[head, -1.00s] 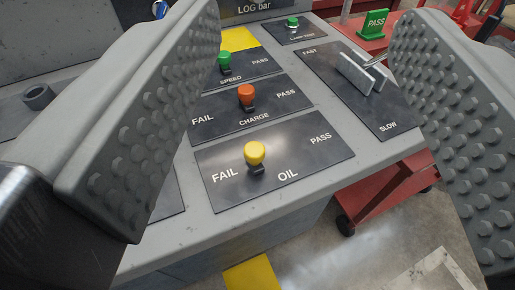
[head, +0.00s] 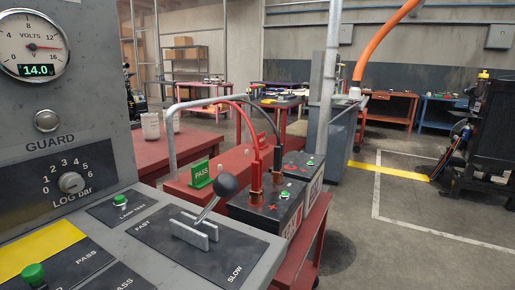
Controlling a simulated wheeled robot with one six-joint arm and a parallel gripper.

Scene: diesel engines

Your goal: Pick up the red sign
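No sign that I can clearly tell as the red sign shows. A small upright red shape (head: 262,141) stands behind the red cables on the red cart and may be it, but it is partly hidden and too small to read. A green PASS sign (head: 202,173) stands upright on the near part of the red cart, behind the console. My gripper is out of view, so its fingers and anything between them cannot be seen.
The grey console (head: 258,262) fills the lower left, with a black-knobbed lever (head: 227,185) rising from it. Two batteries (head: 268,205) with red cables stand on the red cart (head: 312,240). Open floor (head: 420,240) lies to the right. An orange hose (head: 385,40) hangs above.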

